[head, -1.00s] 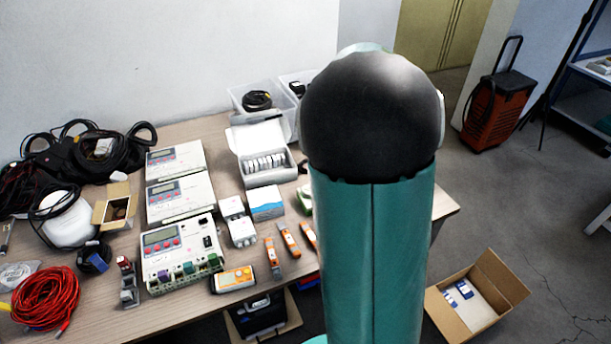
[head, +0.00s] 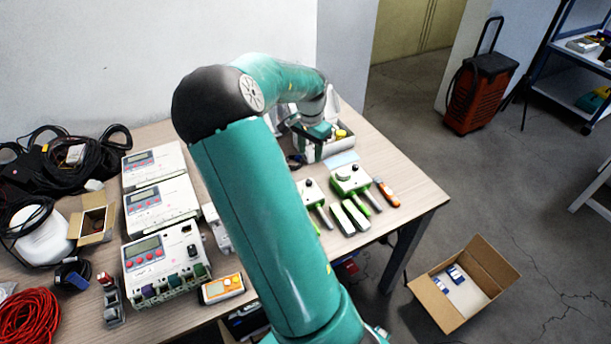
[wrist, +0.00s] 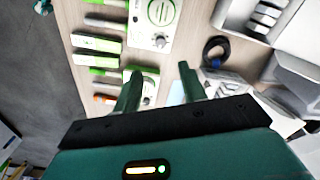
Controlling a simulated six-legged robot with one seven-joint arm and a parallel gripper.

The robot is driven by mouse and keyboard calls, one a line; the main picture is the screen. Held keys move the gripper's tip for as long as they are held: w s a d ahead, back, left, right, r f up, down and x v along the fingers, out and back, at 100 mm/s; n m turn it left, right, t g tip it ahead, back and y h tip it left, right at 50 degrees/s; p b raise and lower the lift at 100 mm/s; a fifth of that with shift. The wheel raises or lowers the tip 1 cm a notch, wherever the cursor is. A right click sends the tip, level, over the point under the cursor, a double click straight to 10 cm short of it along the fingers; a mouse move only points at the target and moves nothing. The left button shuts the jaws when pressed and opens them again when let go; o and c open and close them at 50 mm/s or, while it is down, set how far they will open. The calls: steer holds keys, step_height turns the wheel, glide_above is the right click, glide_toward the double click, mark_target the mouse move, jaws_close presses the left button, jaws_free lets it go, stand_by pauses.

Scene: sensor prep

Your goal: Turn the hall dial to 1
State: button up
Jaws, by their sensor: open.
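No label for the hall dial can be read. In the wrist view a white-and-green unit (wrist: 140,22) carries a round dial (wrist: 162,12) and a small dark knob; the dial's setting is too small to tell. A similar green-and-white unit (head: 350,180) with a dark knob stands on the table in the head view, though I cannot tell whether it is the same one. My gripper (wrist: 159,75) is open, its two fingers apart over the table, with the dial beyond them in the picture. In the head view my gripper (head: 317,134) hangs near the open white box.
Green-and-white handheld units (wrist: 97,42) lie beside the dial unit. A dark cable coil (wrist: 215,50) and an open box (wrist: 265,15) are to its right. White display units (head: 162,205) stand on the table's left. A cardboard box (head: 440,305) sits on the floor.

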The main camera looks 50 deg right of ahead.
mark_target(309, 181)
step_height(309, 181, down, 12)
steer(key=shift+w+r, duration=0.1)
steer(key=shift+r, duration=0.1)
steer(key=shift+a, duration=0.1)
jaws_close()
steer(key=shift+n, duration=0.3)
